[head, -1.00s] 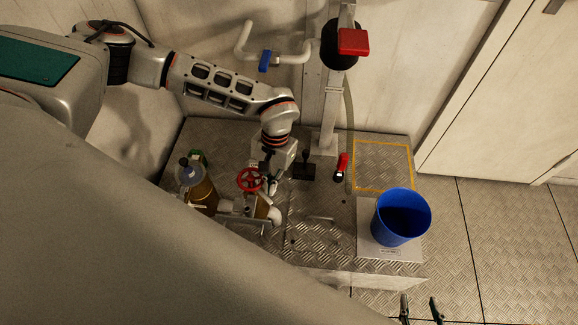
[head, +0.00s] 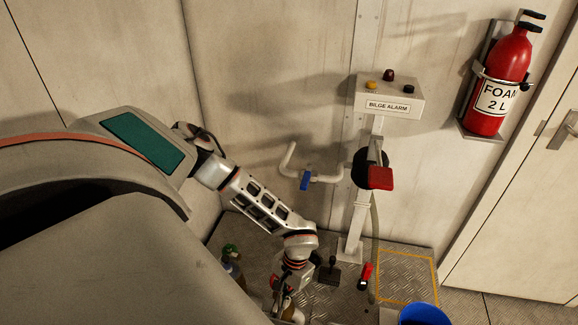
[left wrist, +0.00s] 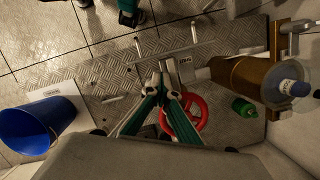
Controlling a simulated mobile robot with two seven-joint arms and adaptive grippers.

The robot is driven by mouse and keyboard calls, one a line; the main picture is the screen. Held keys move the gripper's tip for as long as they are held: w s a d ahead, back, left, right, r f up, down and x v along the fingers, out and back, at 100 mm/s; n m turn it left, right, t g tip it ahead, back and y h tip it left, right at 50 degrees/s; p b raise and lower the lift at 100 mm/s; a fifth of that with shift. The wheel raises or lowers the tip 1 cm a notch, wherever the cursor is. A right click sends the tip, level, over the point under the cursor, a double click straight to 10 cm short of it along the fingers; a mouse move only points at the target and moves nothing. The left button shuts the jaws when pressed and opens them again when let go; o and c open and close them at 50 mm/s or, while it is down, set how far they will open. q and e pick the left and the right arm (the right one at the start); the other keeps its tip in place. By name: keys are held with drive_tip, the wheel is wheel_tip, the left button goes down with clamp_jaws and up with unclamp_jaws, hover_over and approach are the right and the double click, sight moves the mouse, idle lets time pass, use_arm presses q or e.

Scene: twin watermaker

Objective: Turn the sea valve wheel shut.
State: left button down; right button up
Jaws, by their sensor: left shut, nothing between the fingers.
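The red sea valve wheel (left wrist: 201,105) shows in the left wrist view, just right of my left gripper's fingers. In the head view only a small red part of the wheel (head: 275,283) shows at the bottom, mostly hidden by my left arm. My left gripper (left wrist: 160,88) is shut with its fingertips together and nothing between them. Its fingers overlap the wheel's left side in the picture; I cannot tell whether they touch it. My right gripper is not in view.
A blue bucket (left wrist: 28,128) is at the left of the wrist view. A bilge alarm box (head: 389,97), a blue-handled pipe (head: 306,180) and a fire extinguisher (head: 497,85) are at the wall.

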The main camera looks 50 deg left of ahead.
use_arm(q)
drive_tip(key=shift+s+a+m+p, duration=0.4)
drive_tip(key=shift+s+m+p, duration=0.1)
drive_tip(key=shift+m+p, duration=0.1)
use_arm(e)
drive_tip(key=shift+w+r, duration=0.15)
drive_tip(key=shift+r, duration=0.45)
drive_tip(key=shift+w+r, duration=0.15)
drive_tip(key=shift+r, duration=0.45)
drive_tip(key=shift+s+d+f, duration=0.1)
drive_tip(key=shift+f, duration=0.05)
use_arm(q)
drive_tip(key=v, duration=1.2)
drive_tip(key=shift+d, duration=0.15)
